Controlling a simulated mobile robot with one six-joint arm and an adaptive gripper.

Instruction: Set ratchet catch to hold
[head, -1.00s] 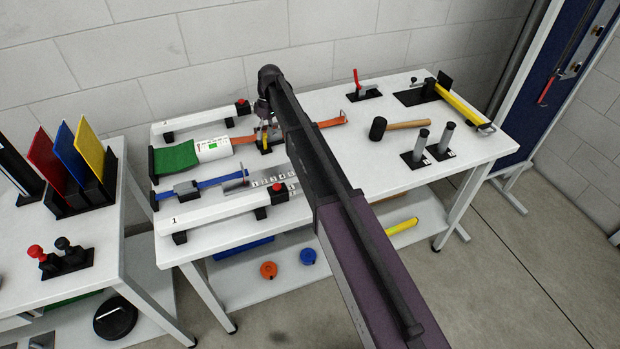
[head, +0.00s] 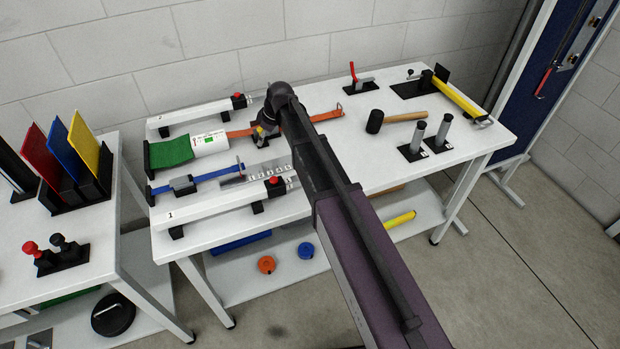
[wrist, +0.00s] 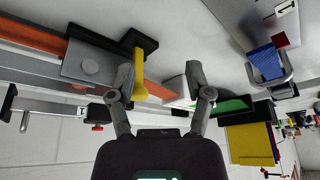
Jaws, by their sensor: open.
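The orange strap (head: 326,117) runs along the back of the white table, with a ratchet in its middle. In the wrist view the strap (wrist: 155,88) passes a grey ratchet block (wrist: 90,66) and a black bracket (wrist: 142,45). A yellow lever-like piece (wrist: 139,75), which may be the catch, stands at the bracket; yellow also shows in the head view (head: 261,132) under my arm's end. My gripper (wrist: 163,82) is open, its fingers apart. The yellow piece appears just inside the left finger; contact cannot be told. In the head view my arm hides much of the ratchet.
A white rail (head: 215,203) with a red knob lies at the front, another (head: 200,116) at the back. A blue strap (head: 220,175) lies between. A green pad (head: 170,152) is at the left.

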